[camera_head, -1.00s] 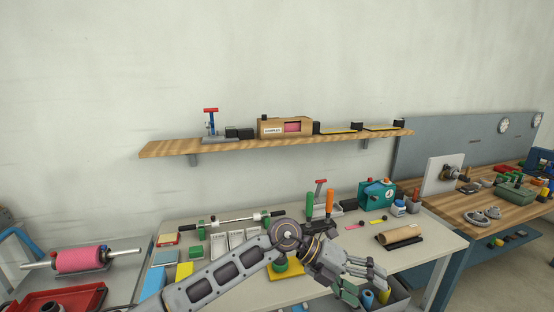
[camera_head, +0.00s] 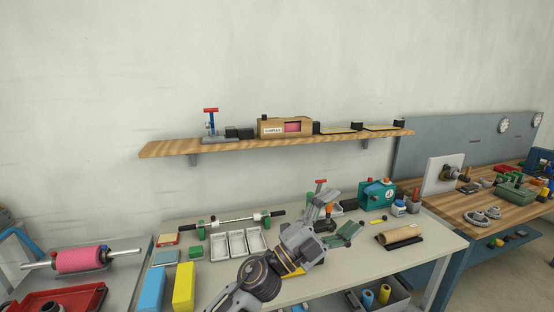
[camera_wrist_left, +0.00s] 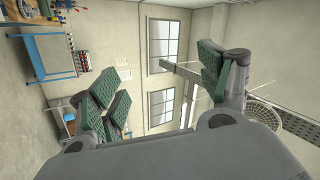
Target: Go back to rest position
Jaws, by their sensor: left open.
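My left gripper (camera_head: 338,222) is raised above the middle of the light work table (camera_head: 325,285) in the head view, with its arm coming up from the bottom. Its green-padded fingers are spread apart and hold nothing. In the left wrist view the open fingers (camera_wrist_left: 170,90) frame only the room's far wall and windows. The gripper hides part of the table's middle, including most of a yellow piece (camera_head: 293,272) and some tools behind it. My right gripper does not show.
White trays (camera_head: 237,243), a blue block (camera_head: 152,290), a yellow block (camera_head: 184,287), a teal box (camera_head: 376,194) and a brown roll (camera_head: 401,236) stand on the table. A wooden shelf (camera_head: 180,147) hangs above. A grey bin (camera_head: 400,298) sits below the front edge.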

